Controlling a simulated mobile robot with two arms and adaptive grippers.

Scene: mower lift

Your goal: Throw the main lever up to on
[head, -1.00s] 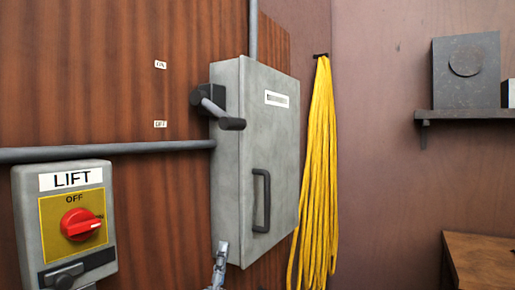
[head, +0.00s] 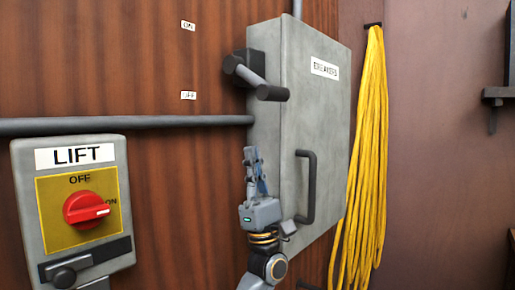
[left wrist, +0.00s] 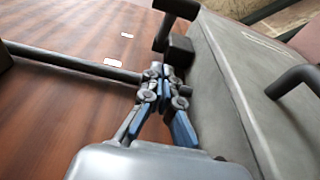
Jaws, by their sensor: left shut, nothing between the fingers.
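The main lever (head: 270,92) is a dark handle on the left side of the grey breaker box (head: 318,110). Its grip sticks out towards me and slightly down, about level with the lower of two small wall labels (head: 188,96). The upper label (head: 188,25) looks like ON. My left gripper (head: 251,152) is shut and empty, pointing up, below the lever and apart from it. In the left wrist view the shut fingertips (left wrist: 166,70) are close to the lever's dark mount (left wrist: 180,50), with the grip (left wrist: 178,7) beyond. My right gripper is out of view.
A LIFT switch box (head: 75,210) with a red knob (head: 87,209) is on the wall at left. A grey conduit (head: 150,124) runs across to the breaker box. The box door has a dark handle (head: 308,188). A yellow cable (head: 367,150) hangs at right.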

